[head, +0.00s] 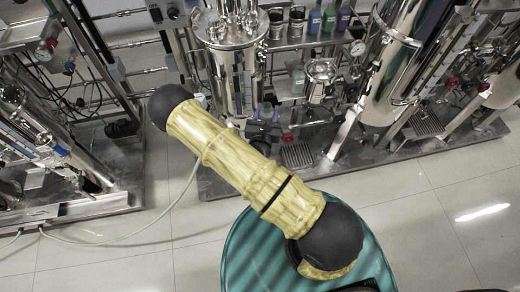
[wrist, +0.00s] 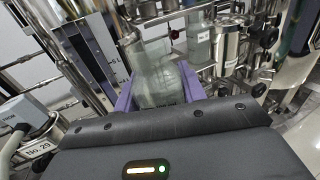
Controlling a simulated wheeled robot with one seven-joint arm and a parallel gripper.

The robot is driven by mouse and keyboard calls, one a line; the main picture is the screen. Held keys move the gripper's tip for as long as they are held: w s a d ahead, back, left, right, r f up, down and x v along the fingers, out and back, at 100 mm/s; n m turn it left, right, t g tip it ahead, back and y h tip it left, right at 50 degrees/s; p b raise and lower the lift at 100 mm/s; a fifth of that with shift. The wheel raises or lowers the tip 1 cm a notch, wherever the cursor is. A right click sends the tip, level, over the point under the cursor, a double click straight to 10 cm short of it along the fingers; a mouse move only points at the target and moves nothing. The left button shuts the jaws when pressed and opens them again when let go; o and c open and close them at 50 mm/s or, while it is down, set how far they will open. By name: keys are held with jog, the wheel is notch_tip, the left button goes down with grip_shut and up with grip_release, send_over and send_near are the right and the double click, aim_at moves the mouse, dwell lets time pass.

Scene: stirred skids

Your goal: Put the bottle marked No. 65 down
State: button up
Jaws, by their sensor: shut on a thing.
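My gripper (wrist: 158,92) has its purple fingers shut on a clear, greenish-grey bottle (wrist: 155,70), which shows in the middle of the wrist view. The bottle stands between the fingers, tilted a little in the picture. I cannot read any number on it. In the head view my gripper (head: 262,110) shows only as small purple finger parts beyond my arm, near the front of the middle skid. The held bottle cannot be made out clearly there. Whether its base touches anything is hidden.
The middle skid's steel deck (head: 225,181) carries a tall vessel (head: 231,45), a steel canister (head: 322,72) and pipes close to my gripper. Several bottles stand on a rear shelf. A tag reading No. 29 (wrist: 38,150) is at lower left. The tiled floor (head: 430,230) is clear at right.

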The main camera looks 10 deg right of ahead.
notch_tip(320, 180, down, 24)
jog(key=s+d+m+g+h+b, duration=0.1)
jog(key=m+g+h+b, duration=0.3)
jog(key=b, duration=2.9)
jog(key=shift+d+f+m+h, duration=0.15)
jog(key=shift+f+m+h, duration=0.15)
jog(key=shift+h, duration=0.6)
jog(key=shift+r, duration=0.1)
